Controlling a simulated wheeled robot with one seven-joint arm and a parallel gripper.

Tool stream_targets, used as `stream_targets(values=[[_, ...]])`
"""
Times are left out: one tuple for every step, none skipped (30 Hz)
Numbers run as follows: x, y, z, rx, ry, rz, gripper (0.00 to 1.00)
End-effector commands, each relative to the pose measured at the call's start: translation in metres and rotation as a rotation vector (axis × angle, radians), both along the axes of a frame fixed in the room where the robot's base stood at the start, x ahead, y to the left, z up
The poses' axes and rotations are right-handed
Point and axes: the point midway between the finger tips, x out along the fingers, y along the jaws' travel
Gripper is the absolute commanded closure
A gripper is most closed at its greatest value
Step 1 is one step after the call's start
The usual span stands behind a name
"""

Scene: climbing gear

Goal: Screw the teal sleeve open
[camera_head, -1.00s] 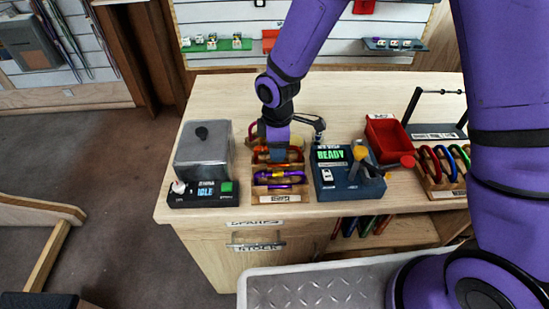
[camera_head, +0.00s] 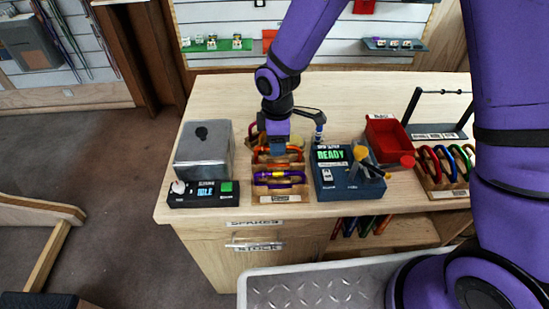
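A wooden rack (camera_head: 270,197) on the counter holds several carabiners. A purple carabiner with a yellow sleeve (camera_head: 279,181) lies in the front slot, and an orange carabiner (camera_head: 272,166) is behind it. Another orange carabiner (camera_head: 294,149) shows partly beside my gripper. I cannot make out a teal sleeve; my gripper covers the back part of the rack. My gripper (camera_head: 278,151) points down over the back of the rack. Its fingertips are too small and too hidden to tell whether they are open or hold anything.
A grey box-shaped device with an IDLE display (camera_head: 205,193) stands left of the rack. A blue device with a READY display (camera_head: 330,154) and a yellow-knobbed lever stands close on the right. A red bin (camera_head: 386,132) and a second carabiner rack (camera_head: 437,182) are farther right. The counter behind is mostly clear.

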Motion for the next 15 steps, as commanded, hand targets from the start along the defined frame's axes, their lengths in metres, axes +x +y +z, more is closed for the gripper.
stream_targets(values=[[0.001, 0.0, 0.002, 0.001, -0.002, -0.001, 0.53], [0.001, 0.0, 0.003, 0.001, -0.002, -0.001, 0.53], [0.001, 0.0, 0.004, 0.001, -0.002, -0.001, 0.53], [0.001, 0.0, 0.005, 0.001, -0.002, -0.001, 0.53], [0.001, 0.0, 0.006, 0.001, -0.002, -0.001, 0.53], [0.001, 0.0, 0.007, 0.001, -0.001, -0.001, 0.53], [0.001, 0.0, 0.008, 0.001, -0.001, -0.001, 0.53], [0.001, 0.0, 0.009, 0.001, -0.001, -0.001, 0.53], [0.001, 0.0, 0.01, 0.001, -0.001, -0.001, 0.53], [0.0, 0.0, 0.011, 0.0, -0.001, -0.001, 0.53], [0.0, 0.0, 0.012, 0.0, -0.001, -0.001, 0.53], [0.0, 0.0, 0.013, 0.0, -0.001, -0.001, 0.53], [0.0, 0.0, 0.013, 0.0, -0.001, -0.001, 0.53], [0.0, 0.0, 0.013, 0.0, -0.001, -0.001, 0.53], [0.0, 0.0, 0.014, 0.0, -0.001, -0.001, 0.53]])
